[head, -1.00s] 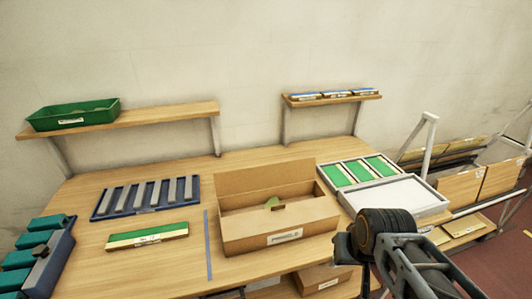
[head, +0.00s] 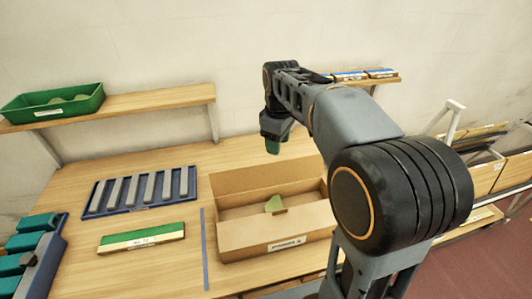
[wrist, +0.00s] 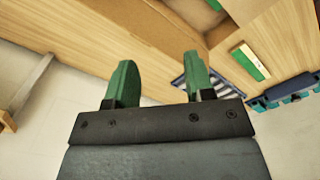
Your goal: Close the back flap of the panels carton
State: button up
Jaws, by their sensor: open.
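The panels carton (head: 238,238) is a brown box on the wooden table, with a white label on its front wall. Its top is open. Its back flap (head: 240,182) stands raised along the rear edge. A green piece (head: 275,204) lies inside. My gripper (head: 271,146) hangs above the table behind the carton, beyond the raised flap, with its fingers pointing down. It looks empty and apart from the flap. In the wrist view its two green fingers (wrist: 159,78) are spread, and part of the carton (wrist: 190,38) shows at the top. My arm hides the carton's right end.
A blue rack (head: 86,212) of grey bars and a green-and-cream box (head: 142,239) lie left of the carton. A wall shelf (head: 160,102) holds a green bin (head: 52,103). Another shelf (head: 390,80) is behind my arm. Table left of the gripper is clear.

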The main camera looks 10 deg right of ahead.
jog(key=w+n+g+p, duration=0.2)
jog(key=w+n+g, duration=0.1)
jog(key=w+n, duration=0.55)
jog(key=p, duration=0.1)
send_near(269, 174)
notch_tip(269, 174, down, 5)
jog(key=shift+w+d+f, duration=0.1)
jog(key=shift+f, duration=0.1)
grip_shut()
dwell(0.4)
